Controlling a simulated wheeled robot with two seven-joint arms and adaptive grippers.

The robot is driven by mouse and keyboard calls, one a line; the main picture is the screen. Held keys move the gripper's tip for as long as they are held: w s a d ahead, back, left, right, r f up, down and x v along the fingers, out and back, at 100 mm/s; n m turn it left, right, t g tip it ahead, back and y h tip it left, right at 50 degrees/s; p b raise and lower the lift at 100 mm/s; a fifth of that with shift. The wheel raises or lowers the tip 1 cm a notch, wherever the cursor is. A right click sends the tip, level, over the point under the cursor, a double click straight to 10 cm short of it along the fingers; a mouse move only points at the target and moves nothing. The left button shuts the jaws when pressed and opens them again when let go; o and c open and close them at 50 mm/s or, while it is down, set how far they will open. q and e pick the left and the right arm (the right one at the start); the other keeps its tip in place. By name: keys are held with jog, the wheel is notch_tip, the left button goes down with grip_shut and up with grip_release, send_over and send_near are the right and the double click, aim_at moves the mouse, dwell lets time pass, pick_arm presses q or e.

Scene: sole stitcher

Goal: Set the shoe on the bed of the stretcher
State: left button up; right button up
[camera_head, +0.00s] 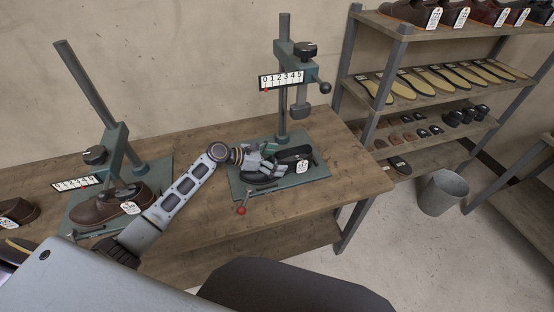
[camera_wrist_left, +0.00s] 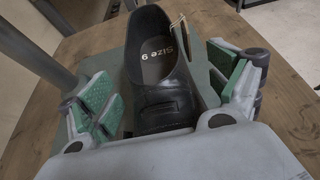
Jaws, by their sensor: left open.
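A black shoe (camera_head: 294,153) with a white tag sits on or just over the green base (camera_head: 313,174) of the right-hand stretcher (camera_head: 284,75); its contact with the base is hidden. The wrist view shows the shoe (camera_wrist_left: 160,100) from above, with "Size 9" printed inside. My left gripper (camera_head: 262,170) is at the shoe and covers part of it. In the wrist view the left gripper (camera_wrist_left: 168,95) is open, with one green-padded finger on each side of the shoe. A gap shows on the left side. My right gripper is not in view.
A second stretcher (camera_head: 116,140) on the left holds a brown shoe (camera_head: 108,205). A red-knobbed lever (camera_head: 241,210) sticks out at the right-hand base's front. Shelves of shoes (camera_head: 430,85) and a bucket (camera_head: 441,194) stand at right. The bench's right end (camera_head: 355,178) is clear.

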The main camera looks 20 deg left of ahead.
pick_arm(q)
jog(key=shift+r, duration=0.1)
jog(key=shift+v, duration=6)
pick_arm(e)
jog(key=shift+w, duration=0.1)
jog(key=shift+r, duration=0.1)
pick_arm(q)
jog(key=shift+r+p, duration=0.4)
jog(key=shift+p, duration=0.1)
notch_tip(320, 180, up, 9)
jog(key=p, duration=0.8)
jog(key=shift+p, duration=0.3)
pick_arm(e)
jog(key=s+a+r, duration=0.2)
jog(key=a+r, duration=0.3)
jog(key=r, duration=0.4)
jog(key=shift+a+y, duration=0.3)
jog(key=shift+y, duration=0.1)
